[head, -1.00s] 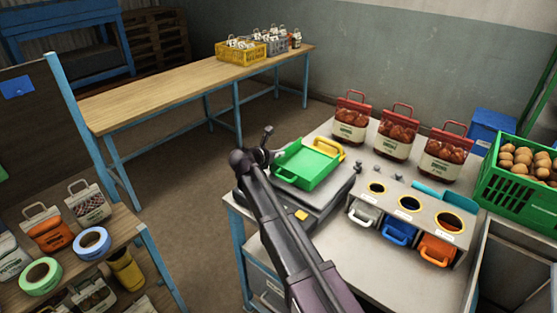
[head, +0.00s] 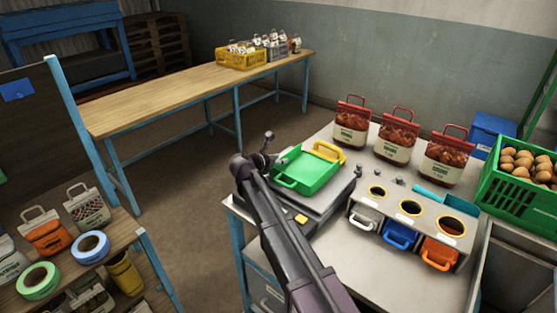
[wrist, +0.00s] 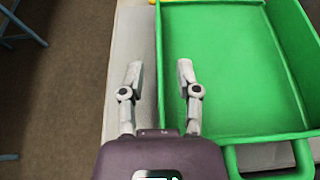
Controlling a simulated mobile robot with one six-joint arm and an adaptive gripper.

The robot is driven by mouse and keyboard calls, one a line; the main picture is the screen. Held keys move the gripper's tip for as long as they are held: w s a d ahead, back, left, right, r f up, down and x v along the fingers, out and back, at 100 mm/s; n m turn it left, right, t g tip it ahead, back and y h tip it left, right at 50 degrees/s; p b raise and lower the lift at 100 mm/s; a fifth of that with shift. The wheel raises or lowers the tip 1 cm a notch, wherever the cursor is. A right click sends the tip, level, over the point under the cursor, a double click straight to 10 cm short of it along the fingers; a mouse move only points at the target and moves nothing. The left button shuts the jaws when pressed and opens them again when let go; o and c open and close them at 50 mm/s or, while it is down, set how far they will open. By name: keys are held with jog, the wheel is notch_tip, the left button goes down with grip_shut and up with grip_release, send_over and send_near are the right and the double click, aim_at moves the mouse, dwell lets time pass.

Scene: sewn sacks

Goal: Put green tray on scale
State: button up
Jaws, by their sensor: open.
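The green tray (head: 306,172) is shallow, with a handle at its near-left corner. It appears to lie flat on the grey scale (head: 322,207), which has a yellow button at its near corner. My gripper (head: 268,148) is at the tray's left side. In the wrist view my gripper (wrist: 159,72) is open and empty, with the left wall of the green tray (wrist: 240,70) running between the two fingers in the picture. I cannot tell whether the fingers are above the rim or down beside it. The tray is empty.
A yellow-handled piece (head: 328,152) stands right behind the tray. Red-topped bags (head: 397,142), a holder with coloured cups (head: 411,222) and a green crate of potatoes (head: 520,175) fill the right of the table. A long wooden table (head: 170,100) stands behind; floor lies left.

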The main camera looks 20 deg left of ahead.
jog(key=shift+r, duration=0.1)
jog(key=shift+s+r, duration=0.1)
jog(key=shift+r, duration=0.05)
jog(key=shift+s+a+r+p, duration=0.15)
jog(key=shift+s+p, duration=0.15)
jog(key=shift+p, duration=0.1)
jog(key=p+v, duration=0.4)
jog(key=v, duration=0.7)
dwell(1.2)
